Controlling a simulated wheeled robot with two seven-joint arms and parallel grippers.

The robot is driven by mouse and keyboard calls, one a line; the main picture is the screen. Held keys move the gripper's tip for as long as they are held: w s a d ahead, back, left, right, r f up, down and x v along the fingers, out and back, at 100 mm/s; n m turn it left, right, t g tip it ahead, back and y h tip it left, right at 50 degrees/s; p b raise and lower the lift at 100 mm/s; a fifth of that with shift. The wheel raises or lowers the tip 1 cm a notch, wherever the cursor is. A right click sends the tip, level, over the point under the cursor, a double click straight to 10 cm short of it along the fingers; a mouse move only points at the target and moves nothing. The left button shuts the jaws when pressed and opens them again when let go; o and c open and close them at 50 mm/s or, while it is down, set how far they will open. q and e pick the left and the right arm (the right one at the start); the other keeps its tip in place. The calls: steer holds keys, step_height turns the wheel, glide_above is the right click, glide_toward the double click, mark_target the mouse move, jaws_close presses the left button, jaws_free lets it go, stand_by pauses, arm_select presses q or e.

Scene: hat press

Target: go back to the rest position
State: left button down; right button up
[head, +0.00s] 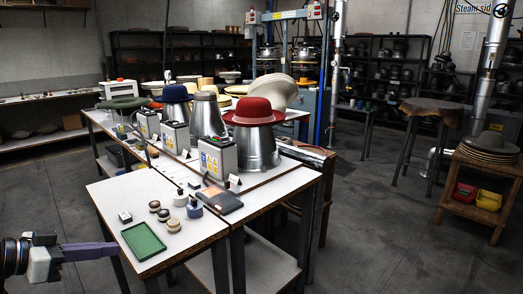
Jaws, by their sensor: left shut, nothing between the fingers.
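My left gripper (110,250) reaches in from the lower left edge. Its purple fingers are shut and empty, pointing right. It appears in front of the near worktable (207,239), below and left of the green tray (144,241), and seems to touch nothing. My right gripper is not in view. A red hat (254,111) sits on the nearest metal press (256,147). A dark blue hat (177,93) and a grey hat (122,102) sit on presses farther back.
The near table holds small round tins (164,215), bottles (194,208) and a dark flat case (220,200). At right stand a stool (433,107) and a low wooden stand with stacked hats (488,146). The floor (375,225) between is clear.

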arm_select(q)
steer(key=s+d+f+n+y, duration=0.1)
steer(key=s+d+f, duration=0.15)
steer(key=f, duration=0.55)
steer(key=s+d+f+n+g+y, duration=0.15)
steer(key=s+f, duration=0.25)
steer(key=f, duration=0.4)
steer(key=s+d+f+n+y, duration=0.1)
steer(key=s+d+f, duration=0.2)
steer(key=f, duration=0.5)
steer(key=s+d+f, duration=0.3)
steer(key=s+d, duration=0.1)
steer(key=s, duration=0.2)
steer(key=s+d+f+n+y, duration=0.1)
steer(key=s+d+f, duration=0.2)
steer(key=s, duration=0.3)
steer(key=s+d+f+y, duration=0.1)
steer(key=s+d+f, duration=0.1)
steer(key=s+d, duration=0.2)
steer(key=s, duration=0.2)
steer(key=shift+s+d+f, duration=0.3)
steer(key=shift+d+f, duration=0.05)
steer(key=shift+f, duration=0.05)
steer(key=shift+t, duration=0.25)
